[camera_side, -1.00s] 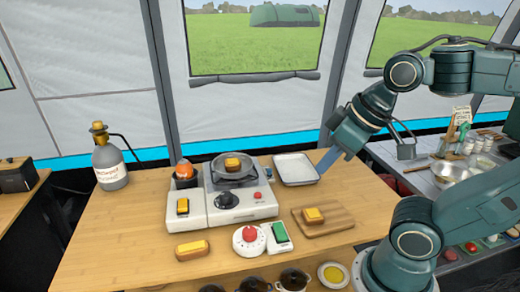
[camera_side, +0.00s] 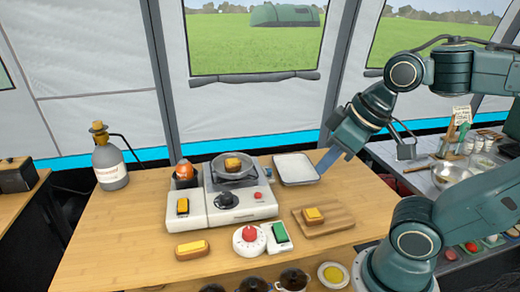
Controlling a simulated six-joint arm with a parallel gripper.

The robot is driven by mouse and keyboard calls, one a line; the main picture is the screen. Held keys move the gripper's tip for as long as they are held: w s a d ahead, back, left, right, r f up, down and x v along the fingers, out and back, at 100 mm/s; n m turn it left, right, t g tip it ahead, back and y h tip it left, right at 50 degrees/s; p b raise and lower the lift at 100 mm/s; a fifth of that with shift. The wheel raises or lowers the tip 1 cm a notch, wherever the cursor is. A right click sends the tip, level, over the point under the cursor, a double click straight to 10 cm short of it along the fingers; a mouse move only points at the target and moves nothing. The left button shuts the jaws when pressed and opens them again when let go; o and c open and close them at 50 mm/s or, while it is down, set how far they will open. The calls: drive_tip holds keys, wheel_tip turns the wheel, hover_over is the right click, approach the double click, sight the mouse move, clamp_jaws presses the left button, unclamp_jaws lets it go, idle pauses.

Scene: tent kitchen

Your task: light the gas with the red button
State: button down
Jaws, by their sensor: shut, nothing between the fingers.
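The small red button (camera_side: 258,195) sits on the front right of the white gas stove (camera_side: 243,211). A black knob (camera_side: 227,200) is beside it on the stove front. A grey pan (camera_side: 232,168) with a piece of toast (camera_side: 233,164) in it stands on the burner. Whether a flame burns under the pan cannot be made out. My gripper (camera_side: 323,170) is shut and empty, with its flat grey tip pointing down at the right edge of the metal tray, well to the right of the button.
The metal tray (camera_side: 283,170) lies right of the stove. A board (camera_side: 335,222) with toast, a red-dial timer (camera_side: 249,240) and a green-switch box (camera_side: 278,235) are in front. A gas bottle (camera_side: 109,165) stands at the left.

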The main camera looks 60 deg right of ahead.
drive_tip(key=shift+w, duration=0.1)
idle(0.7)
drive_tip(key=m+t+y, duration=0.3)
drive_tip(key=m, duration=0.2)
hover_over(258, 196)
drive_tip(key=d, duration=0.1)
wheel_tip(258, 196, down, 14)
drive_tip(key=shift+s+f, duration=0.15)
drive_tip(key=shift+s, duration=0.15)
drive_tip(key=shift+f, duration=0.1)
drive_tip(key=shift+f, duration=4.3)
drive_tip(key=shift+f, duration=0.15)
drive_tip(key=shift+f, duration=0.3)
